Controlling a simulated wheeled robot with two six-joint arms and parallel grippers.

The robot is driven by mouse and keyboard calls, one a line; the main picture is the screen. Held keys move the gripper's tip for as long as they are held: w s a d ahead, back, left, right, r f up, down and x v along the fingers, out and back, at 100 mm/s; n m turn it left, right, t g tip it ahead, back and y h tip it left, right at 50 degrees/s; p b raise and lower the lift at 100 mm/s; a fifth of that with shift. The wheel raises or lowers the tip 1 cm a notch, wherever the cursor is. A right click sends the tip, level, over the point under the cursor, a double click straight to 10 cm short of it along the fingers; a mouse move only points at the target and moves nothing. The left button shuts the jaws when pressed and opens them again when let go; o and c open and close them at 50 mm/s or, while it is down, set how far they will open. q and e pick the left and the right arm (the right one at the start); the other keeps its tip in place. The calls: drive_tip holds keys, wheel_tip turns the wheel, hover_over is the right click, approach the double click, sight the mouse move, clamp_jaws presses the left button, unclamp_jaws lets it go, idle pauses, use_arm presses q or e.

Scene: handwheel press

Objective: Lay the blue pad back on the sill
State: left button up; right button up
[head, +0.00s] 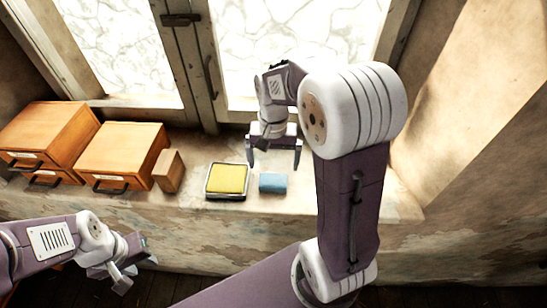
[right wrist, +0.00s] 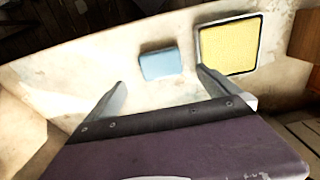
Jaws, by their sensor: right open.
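The blue pad (head: 273,183) lies on the sill (head: 330,200), just right of a yellow pad in a dark-rimmed tray (head: 228,180). My right gripper (head: 274,167) is open and empty, just above and behind the blue pad. In the right wrist view, the blue pad (right wrist: 159,63) lies beyond the open fingertips (right wrist: 160,77), apart from them, with bare sill around it. My left gripper (head: 128,275) is low at the left, in front of the sill and away from the pad; its jaws are too small to read.
Wooden drawer boxes (head: 120,152) and a small wooden block (head: 168,170) stand on the sill at the left. A window (head: 270,50) rises behind. The sill right of the blue pad is clear, up to the wall (head: 460,120).

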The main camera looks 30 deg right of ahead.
drive_tip(key=s+a+f+n, duration=0.1)
drive_tip(key=s+f+n, duration=0.1)
drive_tip(key=s+a+f+n, duration=0.2)
drive_tip(key=s, duration=0.1)
drive_tip(key=s+a+f+n+t, duration=0.1)
drive_tip(key=s+f+n, duration=0.1)
drive_tip(key=s, duration=0.1)
drive_tip(key=shift+s+a+f, duration=0.2)
drive_tip(key=shift+a+f, duration=0.15)
drive_tip(key=shift+a, duration=0.05)
use_arm(q)
drive_tip(key=shift+f, duration=0.1)
use_arm(e)
drive_tip(key=shift+w, duration=0.1)
use_arm(q)
drive_tip(key=shift+w, duration=0.1)
use_arm(e)
drive_tip(key=shift+f, duration=0.1)
